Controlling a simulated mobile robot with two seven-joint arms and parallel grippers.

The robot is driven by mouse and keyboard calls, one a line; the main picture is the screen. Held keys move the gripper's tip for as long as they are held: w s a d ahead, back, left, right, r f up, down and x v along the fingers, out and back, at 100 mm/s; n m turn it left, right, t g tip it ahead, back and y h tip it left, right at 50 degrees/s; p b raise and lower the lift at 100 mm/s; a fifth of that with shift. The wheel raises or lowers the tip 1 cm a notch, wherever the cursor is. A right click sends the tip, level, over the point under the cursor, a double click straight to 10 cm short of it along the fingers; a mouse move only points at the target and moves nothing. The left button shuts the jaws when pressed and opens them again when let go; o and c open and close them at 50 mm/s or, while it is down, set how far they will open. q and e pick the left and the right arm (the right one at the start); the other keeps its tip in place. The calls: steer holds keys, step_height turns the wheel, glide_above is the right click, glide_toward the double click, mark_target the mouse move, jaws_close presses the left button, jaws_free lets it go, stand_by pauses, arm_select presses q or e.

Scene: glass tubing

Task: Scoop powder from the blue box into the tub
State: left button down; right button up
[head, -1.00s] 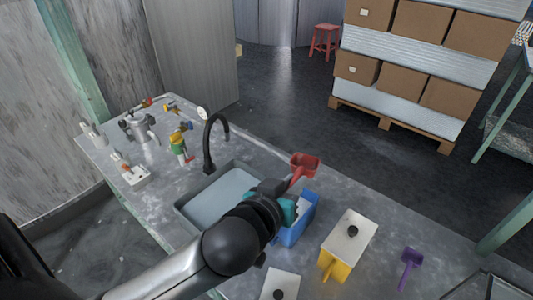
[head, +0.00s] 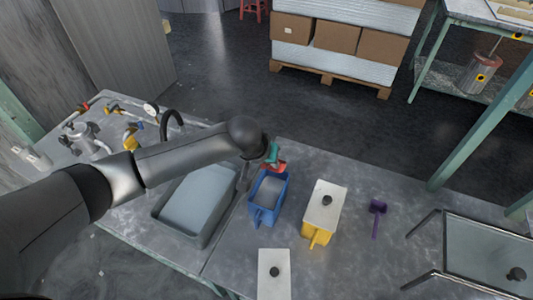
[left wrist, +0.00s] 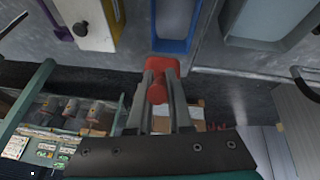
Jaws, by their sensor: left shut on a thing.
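The blue box (head: 268,212) stands open on the bench with pale powder (head: 269,190) inside. My left gripper (head: 271,154) is shut on the red scoop (head: 276,167), just beyond the far end of the blue box. In the left wrist view my left gripper (left wrist: 158,100) has its fingers closed around the red scoop's handle (left wrist: 157,88). The scoop's bowl is partly hidden in the head view, so I cannot tell whether it holds powder.
Another pale lid with a black knob (head: 273,284) is at the near edge.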

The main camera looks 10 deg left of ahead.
mark_target(269, 169)
arm_select(q)
steer(key=shift+w+a+f+b, duration=0.15)
steer(key=shift+a+f+b, duration=0.1)
steer(key=shift+f+b, duration=0.55)
steer(key=shift+w+a+f+b, duration=0.2)
steer(key=shift+f+b, duration=0.3)
steer(key=shift+b, duration=0.45)
steer(key=shift+f+b, duration=3.8)
steer(key=shift+f, duration=1.05)
steer(key=shift+t, duration=0.4)
steer(key=r+p, duration=0.4)
steer(key=p, duration=0.1)
steer(key=r+p, duration=0.5)
steer(key=p, duration=0.1)
steer(key=shift+s+a+r, duration=0.1)
steer(key=shift+s+r, duration=0.1)
steer(key=shift+r, duration=0.05)
step_height(269, 169, up, 3)
steer(key=t+b, duration=0.1)
steer(key=t, duration=0.1)
steer(key=t+h+b, duration=0.1)
steer(key=t, duration=0.2)
steer(key=shift+w+f, duration=0.1)
steer(key=shift+f, duration=0.1)
